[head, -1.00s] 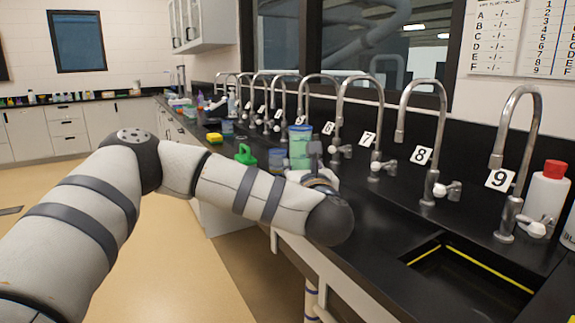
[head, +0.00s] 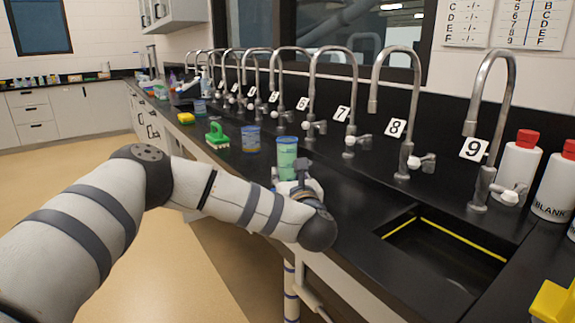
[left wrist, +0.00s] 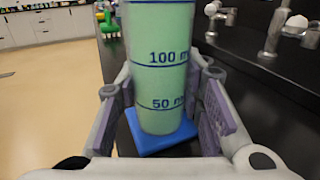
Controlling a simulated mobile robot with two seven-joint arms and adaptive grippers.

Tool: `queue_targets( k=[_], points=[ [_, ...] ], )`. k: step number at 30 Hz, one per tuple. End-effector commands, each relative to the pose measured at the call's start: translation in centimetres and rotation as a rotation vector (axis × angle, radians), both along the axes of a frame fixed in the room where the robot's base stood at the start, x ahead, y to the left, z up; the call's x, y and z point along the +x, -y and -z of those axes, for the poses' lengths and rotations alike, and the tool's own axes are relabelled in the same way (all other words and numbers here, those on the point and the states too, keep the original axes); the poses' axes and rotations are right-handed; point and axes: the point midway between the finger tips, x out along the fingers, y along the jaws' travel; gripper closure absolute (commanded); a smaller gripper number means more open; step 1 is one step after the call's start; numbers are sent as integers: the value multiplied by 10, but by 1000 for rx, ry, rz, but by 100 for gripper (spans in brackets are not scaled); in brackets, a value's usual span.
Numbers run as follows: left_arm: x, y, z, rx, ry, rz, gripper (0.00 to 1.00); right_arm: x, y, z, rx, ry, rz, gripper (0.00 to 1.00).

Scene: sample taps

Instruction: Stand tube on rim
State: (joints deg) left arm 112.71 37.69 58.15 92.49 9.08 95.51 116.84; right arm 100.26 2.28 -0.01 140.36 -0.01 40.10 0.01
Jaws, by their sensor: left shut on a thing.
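The tube (head: 287,158) is a clear measuring cylinder of pale green liquid with blue markings. In the left wrist view the tube (left wrist: 160,70) looks upright, with a blue square base (left wrist: 160,142). My left gripper (head: 296,185) is shut on the tube low down; its pads show on both sides in the wrist view (left wrist: 165,125). The tube is over or on the counter's front edge strip; I cannot tell whether its base touches. The sink rim (head: 392,231), with a yellow line inside, is to the right of the gripper.
Numbered taps line the back of the black counter (head: 345,205). A blue beaker (head: 251,139) and a green brush (head: 217,137) stand beyond the tube. Red-capped bottles (head: 518,165) are at right. The counter between tube and sink is clear.

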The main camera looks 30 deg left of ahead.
Motion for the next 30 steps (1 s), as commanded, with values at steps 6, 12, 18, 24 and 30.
queue_targets(
  k=[6, 12, 18, 24, 30],
  points=[
    [0, 0, -3, 0, 4, 0, 91, 0, 0, 0, 0, 2, 0, 63],
    [0, 0, 2, -1, 4, 0, 57, -1, 0, 1, 0, -3, 0, 63],
    [0, 0, 1, -1, 4, 0, 46, -1, 0, 1, 0, -2, 0, 63],
    [0, 0, -3, 0, 6, 0, 46, 1, 0, -1, 0, 3, 0, 63],
    [-23, 24, -5, -2, 5, 5, 46, 5, 0, -5, 0, 16, 0, 63]
  ],
)
